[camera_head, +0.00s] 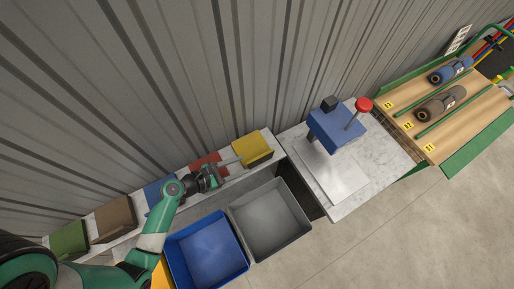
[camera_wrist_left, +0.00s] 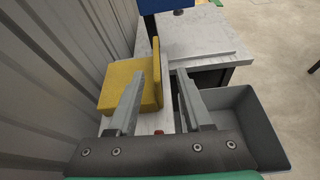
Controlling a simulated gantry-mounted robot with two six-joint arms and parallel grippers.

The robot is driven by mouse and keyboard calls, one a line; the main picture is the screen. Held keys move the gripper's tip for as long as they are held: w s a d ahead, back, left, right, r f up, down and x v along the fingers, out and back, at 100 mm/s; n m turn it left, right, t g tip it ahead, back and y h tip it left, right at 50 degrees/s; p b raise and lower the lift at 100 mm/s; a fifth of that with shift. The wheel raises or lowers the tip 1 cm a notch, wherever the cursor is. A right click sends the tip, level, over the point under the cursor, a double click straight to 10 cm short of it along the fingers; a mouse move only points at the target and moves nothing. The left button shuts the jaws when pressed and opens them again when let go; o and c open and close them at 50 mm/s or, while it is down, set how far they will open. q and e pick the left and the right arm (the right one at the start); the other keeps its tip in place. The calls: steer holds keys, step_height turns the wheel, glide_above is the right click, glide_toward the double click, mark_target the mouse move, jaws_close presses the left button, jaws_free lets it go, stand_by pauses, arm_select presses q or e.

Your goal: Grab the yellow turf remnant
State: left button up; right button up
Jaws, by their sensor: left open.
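The yellow turf remnant (camera_head: 253,146) sits at the right end of a narrow pale shelf along the wall. It looks like a block with a thin upright edge, and it also shows in the left wrist view (camera_wrist_left: 118,80). My left gripper (camera_head: 240,163) is open and empty, its fingers pointing at the yellow remnant. In the wrist view the left finger overlaps the remnant, and the remnant's upright edge shows between the fingers. The right finger is to the right of it. I cannot tell whether either finger touches it. My right gripper is not in view.
Red (camera_head: 207,160), blue (camera_head: 154,188), brown (camera_head: 115,217) and green (camera_head: 68,239) pieces line the shelf. A blue bin (camera_head: 169,262) and a grey bin (camera_head: 296,232) stand in front. A marble-topped table (camera_head: 390,152) with a blue device (camera_head: 337,130) is right. The corrugated wall (camera_head: 140,80) is close behind.

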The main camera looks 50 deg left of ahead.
mark_target(259, 157)
arm_select(q)
steer(key=x, duration=0.6)
steer(key=shift+a+r+b, duration=0.15)
steer(key=shift+a+b, duration=0.1)
steer(key=shift+b, duration=0.15)
steer(key=b+x, duration=0.1)
steer(key=x, duration=0.5)
steer(key=shift+a+b, duration=0.1)
steer(key=shift+b, duration=0.2)
steer(key=shift+r, duration=0.1)
steer(key=shift+c, duration=0.2)
jaws_close()
stand_by(0.3)
